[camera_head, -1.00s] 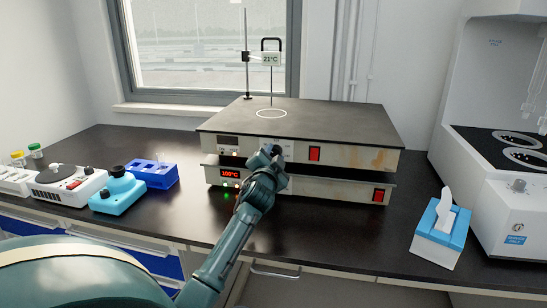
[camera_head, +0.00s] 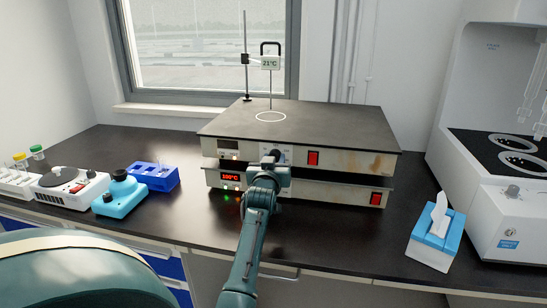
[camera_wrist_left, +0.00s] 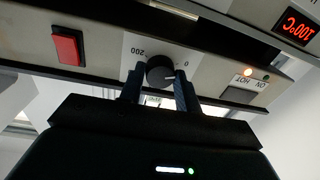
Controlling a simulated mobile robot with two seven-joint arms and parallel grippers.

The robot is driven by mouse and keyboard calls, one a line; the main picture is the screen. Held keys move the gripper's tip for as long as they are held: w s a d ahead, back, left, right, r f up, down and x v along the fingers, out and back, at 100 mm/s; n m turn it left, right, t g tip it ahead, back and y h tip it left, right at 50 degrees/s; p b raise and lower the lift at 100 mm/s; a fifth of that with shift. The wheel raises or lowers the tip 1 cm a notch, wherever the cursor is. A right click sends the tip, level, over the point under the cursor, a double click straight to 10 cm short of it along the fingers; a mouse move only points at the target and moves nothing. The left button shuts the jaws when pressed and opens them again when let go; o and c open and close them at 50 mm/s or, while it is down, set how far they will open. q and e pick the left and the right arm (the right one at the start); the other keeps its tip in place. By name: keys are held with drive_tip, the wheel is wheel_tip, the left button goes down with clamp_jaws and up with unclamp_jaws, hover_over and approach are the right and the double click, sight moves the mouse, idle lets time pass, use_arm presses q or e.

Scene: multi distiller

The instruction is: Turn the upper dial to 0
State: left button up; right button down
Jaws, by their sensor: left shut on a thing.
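The hot plates are stacked in two units, and the upper unit (camera_head: 353,160) has a dark display. Its black upper dial (camera_wrist_left: 160,71) sits between the "200" and "0" labels in the left wrist view, which is upside down. A small pale mark shows on the dial towards the "0" side, but its exact reading is unclear. My left gripper (camera_wrist_left: 160,88) is shut on the dial, one finger on each side. In the head view my left gripper (camera_head: 272,161) is at the upper unit's front and hides much of the dial. My right gripper is not in view.
The lower unit (camera_head: 330,191) shows a red 100°C display. A red switch (camera_head: 313,158) is right of the dial. A stand holds a 21°C probe (camera_head: 270,63) behind the plate. A tissue box (camera_head: 437,240) stands right. Small devices and a blue rack (camera_head: 153,178) stand left.

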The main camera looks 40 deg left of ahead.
use_arm(q)
drive_tip(key=shift+n+p, duration=0.35)
drive_tip(key=shift+n, duration=0.55)
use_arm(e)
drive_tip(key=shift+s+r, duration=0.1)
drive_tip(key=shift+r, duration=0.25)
use_arm(q)
drive_tip(key=o, duration=1)
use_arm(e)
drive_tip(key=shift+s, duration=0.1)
